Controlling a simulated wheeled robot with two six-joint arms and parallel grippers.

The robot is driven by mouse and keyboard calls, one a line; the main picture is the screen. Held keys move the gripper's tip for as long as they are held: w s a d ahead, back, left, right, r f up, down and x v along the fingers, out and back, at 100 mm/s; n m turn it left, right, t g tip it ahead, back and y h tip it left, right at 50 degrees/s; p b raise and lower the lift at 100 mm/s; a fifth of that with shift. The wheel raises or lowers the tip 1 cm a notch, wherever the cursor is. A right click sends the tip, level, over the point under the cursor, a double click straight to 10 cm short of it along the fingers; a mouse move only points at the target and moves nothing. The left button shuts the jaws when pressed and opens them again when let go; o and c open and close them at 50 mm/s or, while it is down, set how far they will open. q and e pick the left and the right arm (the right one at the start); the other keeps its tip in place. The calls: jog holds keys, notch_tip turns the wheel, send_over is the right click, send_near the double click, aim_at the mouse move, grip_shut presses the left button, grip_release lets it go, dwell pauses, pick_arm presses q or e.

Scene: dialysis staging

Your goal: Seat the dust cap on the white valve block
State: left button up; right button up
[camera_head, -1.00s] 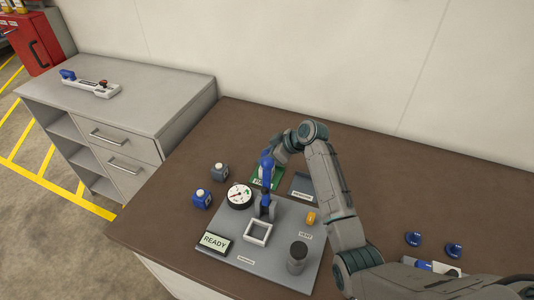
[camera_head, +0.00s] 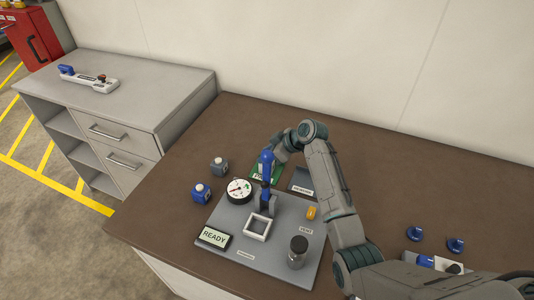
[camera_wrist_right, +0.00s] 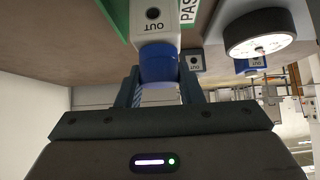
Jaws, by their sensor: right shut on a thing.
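The white valve block (camera_wrist_right: 160,22), marked OUT, shows at the top of the right wrist view, beside the green PASS pad (camera_wrist_right: 113,12). The blue dust cap (camera_wrist_right: 158,66) is between my right gripper's fingers and lies against the block's near end; I cannot tell how far it is on. My right gripper (camera_wrist_right: 160,72) is shut on the cap. My left gripper is not in view.
Left of the board (camera_head: 230,255) stand a grey block (camera_head: 219,167) and a blue block (camera_head: 201,193). The board carries a dial gauge (camera_head: 239,191), a white square frame (camera_head: 257,228), a READY sign (camera_head: 215,238) and a dark cylinder (camera_head: 298,253). Two blue knobs (camera_head: 415,233) lie at right.

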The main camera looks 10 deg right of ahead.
jog(key=shift+f, duration=0.2)
jog(key=o, duration=1)
jog(key=b+v, duration=0.2)
jog(key=v, duration=0.8)
jog(key=shift+s+d+r+b, duration=0.2)
jog(key=shift+d+r+b, duration=0.05)
jog(key=shift+b, duration=0.1)
jog(key=shift+f, duration=0.1)
